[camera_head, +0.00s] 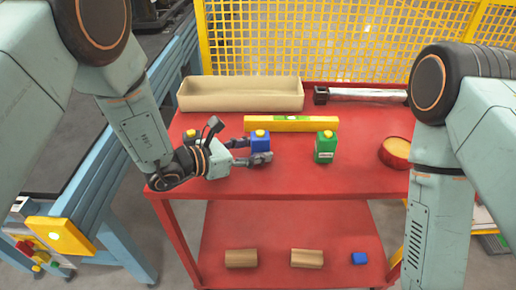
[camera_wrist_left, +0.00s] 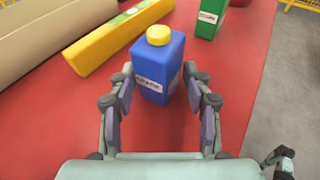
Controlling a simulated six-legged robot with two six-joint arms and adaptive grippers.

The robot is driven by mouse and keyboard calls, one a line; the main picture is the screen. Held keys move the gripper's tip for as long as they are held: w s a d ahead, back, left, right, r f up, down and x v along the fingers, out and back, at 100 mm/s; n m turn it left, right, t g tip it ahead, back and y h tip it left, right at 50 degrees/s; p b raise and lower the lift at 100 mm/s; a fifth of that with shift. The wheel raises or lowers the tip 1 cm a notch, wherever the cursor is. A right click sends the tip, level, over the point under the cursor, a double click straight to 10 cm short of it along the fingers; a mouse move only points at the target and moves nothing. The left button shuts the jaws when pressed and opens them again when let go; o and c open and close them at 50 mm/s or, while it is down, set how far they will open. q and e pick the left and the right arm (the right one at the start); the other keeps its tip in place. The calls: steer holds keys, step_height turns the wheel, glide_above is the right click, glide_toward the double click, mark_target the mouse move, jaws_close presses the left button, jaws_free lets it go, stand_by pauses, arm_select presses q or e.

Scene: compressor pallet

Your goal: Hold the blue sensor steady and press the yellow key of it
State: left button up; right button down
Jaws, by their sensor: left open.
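The blue sensor (camera_head: 260,144) stands upright on the red cart's top shelf, with its yellow key (camera_head: 260,133) on top. In the left wrist view the blue sensor (camera_wrist_left: 158,75) stands between the fingertips, its yellow key (camera_wrist_left: 158,35) facing up and a white label on its front. My left gripper (camera_head: 256,150) is open, with one finger on each side of the sensor. Its fingers (camera_wrist_left: 160,92) reach around the near part of the body, and I see gaps beside it.
A green sensor (camera_head: 325,149) with a yellow top stands to the right. A yellow level (camera_head: 290,124) lies behind, before a beige tray (camera_head: 240,98). A red round bowl (camera_head: 395,152) is farther right. Another yellow key (camera_head: 191,133) shows behind my left wrist. The lower shelf holds several blocks.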

arm_select(q)
steer(key=shift+d, duration=0.15)
steer(key=shift+w+f, duration=0.1)
steer(key=shift+w, duration=0.1)
steer(key=shift+s, duration=0.1)
steer(key=c, duration=0.7)
stand_by(1.2)
